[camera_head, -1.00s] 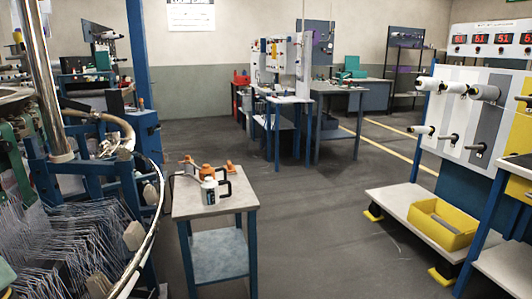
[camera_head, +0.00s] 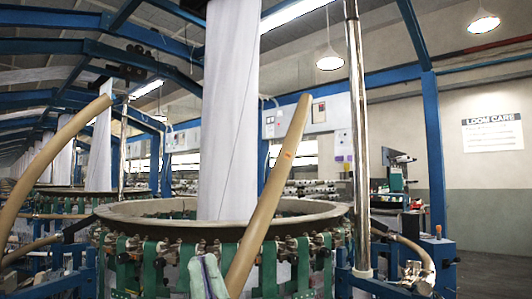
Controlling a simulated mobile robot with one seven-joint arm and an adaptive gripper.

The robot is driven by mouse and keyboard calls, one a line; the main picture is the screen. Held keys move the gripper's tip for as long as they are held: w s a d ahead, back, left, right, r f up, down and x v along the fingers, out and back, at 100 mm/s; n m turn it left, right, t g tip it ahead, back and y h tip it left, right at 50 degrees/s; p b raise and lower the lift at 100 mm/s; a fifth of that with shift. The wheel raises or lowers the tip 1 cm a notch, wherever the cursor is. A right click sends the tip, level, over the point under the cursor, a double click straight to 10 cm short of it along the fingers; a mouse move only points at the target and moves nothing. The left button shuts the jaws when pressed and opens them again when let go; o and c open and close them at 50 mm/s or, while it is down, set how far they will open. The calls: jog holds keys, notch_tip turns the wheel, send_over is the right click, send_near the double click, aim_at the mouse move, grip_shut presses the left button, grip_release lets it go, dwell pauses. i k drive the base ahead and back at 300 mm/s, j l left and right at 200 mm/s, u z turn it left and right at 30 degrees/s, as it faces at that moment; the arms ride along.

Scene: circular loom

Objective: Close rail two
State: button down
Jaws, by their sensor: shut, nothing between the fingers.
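The circular loom (camera_head: 130,222) fills the lower middle, with a wide ring on top and green straps hanging around it. A tan bar (camera_head: 268,195) with a small orange mark rises at a slant in front of the ring. A second tan curved bar (camera_head: 52,150) rises at the left. These bars look like rails, but I cannot tell which is rail two, or whether either is latched. Their lower ends run out of the picture or are hidden. My gripper is not in view.
A shiny upright pole (camera_head: 359,140) stands right of the ring. White fabric (camera_head: 231,110) hangs into the loom. A blue post (camera_head: 425,130) and a hose fitting (camera_head: 418,277) stand at the right. Open floor (camera_head: 495,278) shows at the far right.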

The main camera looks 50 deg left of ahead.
aim_at(238, 274)
jog(key=l+u, duration=0.1)
jog(key=u, duration=0.35)
jog(key=k+u, duration=0.15)
jog(key=u, duration=0.7)
jog(key=k+l, duration=0.05)
jog(key=k, duration=0.05)
